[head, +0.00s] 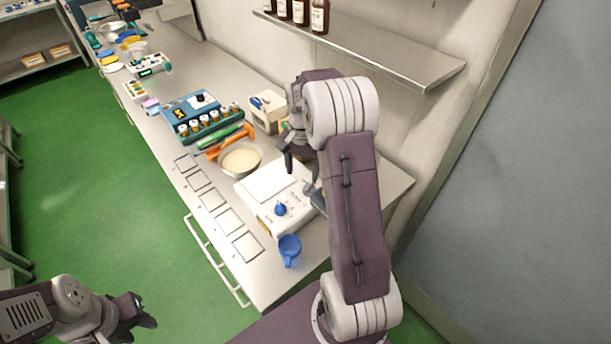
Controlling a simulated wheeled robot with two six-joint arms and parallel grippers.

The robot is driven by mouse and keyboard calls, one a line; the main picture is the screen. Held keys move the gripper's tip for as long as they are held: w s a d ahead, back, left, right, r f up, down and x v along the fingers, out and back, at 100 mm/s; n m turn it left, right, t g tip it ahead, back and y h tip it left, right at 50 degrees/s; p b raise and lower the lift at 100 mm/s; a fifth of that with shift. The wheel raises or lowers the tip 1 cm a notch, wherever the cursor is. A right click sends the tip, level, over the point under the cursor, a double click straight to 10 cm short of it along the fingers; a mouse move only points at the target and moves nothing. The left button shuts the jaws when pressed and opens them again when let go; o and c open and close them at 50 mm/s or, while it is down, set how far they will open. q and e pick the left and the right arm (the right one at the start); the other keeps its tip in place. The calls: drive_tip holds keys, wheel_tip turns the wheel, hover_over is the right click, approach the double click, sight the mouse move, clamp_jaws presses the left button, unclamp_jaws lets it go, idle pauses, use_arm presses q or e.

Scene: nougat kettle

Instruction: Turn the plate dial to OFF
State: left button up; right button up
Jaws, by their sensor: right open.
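The white hot plate (262,186) sits on the near part of the steel bench. Its blue dial (280,209) is on the front panel, with small dark marks beside it. The dial's pointer direction and the labels are too small to read. My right gripper (300,176) is open above the back right part of the plate, apart from the dial, and partly hidden by its own arm. My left gripper (146,311) is out over the green floor at the lower left, away from the bench, and I cannot tell how far its jaws are apart.
A blue jug (289,250) stands just in front of the plate. A metal bowl of pale contents (240,159) is behind it, near a blue rack of vials (203,118). Flat square pads (229,221) line the bench's left edge. A wall shelf (380,57) holds brown bottles.

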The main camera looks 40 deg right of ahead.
sight(309, 185)
drive_tip(key=d, duration=0.2)
drive_tip(key=d+m, duration=0.1)
drive_tip(key=shift+w+f, duration=0.25)
drive_tip(key=shift+w, duration=0.1)
wheel_tip(309, 185, down, 9)
drive_tip(key=shift+r+p, duration=0.2)
drive_tip(key=shift+p, duration=0.9)
use_arm(q)
drive_tip(key=shift+a+r, duration=0.15)
drive_tip(key=shift+r, duration=0.45)
drive_tip(key=shift+a+r, duration=0.15)
drive_tip(key=shift+r, duration=0.4)
use_arm(e)
clamp_jaws()
